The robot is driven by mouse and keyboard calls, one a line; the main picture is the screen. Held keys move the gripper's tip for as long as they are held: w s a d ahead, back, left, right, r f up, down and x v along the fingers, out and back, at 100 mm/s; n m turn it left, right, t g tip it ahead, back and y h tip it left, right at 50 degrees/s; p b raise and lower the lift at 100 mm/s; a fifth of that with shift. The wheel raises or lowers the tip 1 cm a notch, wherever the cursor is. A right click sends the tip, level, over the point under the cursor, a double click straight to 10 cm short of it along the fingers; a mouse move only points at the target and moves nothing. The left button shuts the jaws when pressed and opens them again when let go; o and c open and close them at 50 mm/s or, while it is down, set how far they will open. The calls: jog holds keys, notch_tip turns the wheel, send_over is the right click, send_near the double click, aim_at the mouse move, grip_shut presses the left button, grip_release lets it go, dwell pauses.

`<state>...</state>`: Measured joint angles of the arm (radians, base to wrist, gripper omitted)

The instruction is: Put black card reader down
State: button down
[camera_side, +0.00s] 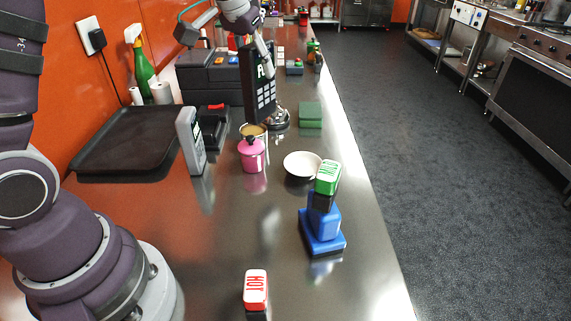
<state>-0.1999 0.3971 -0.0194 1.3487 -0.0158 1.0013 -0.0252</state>
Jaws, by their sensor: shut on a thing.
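The black card reader (260,95) is a tall dark slab with a light keypad and a green-lit screen. It is upright in the middle back of the side view, over the steel counter (225,255). My gripper (266,62) is shut on its upper part, coming down from above; the fingers are small and partly hidden against the reader. The reader's lower edge is close to the counter, near a shiny metal item (279,119); I cannot tell if it touches either.
A grey card reader (190,140) stands left, beside a black tray (95,165). A pink pot (252,157), white bowl (302,164) and green block (311,110) are nearer or to the right.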

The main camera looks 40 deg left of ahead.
jog(key=s+d+r+m+h, duration=0.15)
jog(key=d+m, duration=0.25)
jog(key=d, duration=0.7)
jog(key=s+d+r+m+h, duration=0.1)
jog(key=s+d+r+m, duration=0.2)
jog(key=d, duration=0.9)
jog(key=s+d+f+m+g+h, duration=0.1)
jog(key=s+d+f+m+h, duration=0.1)
jog(key=s+d+f+m, duration=0.45)
notch_tip(320, 180, down, 11)
jog(key=s+d+n, duration=0.1)
jog(key=s+n, duration=0.1)
jog(key=shift+f, duration=0.15)
jog(key=shift+d+y, duration=0.1)
jog(key=shift+y, duration=0.15)
jog(key=c, duration=0.8)
grip_release()
jog(key=shift+f, duration=0.15)
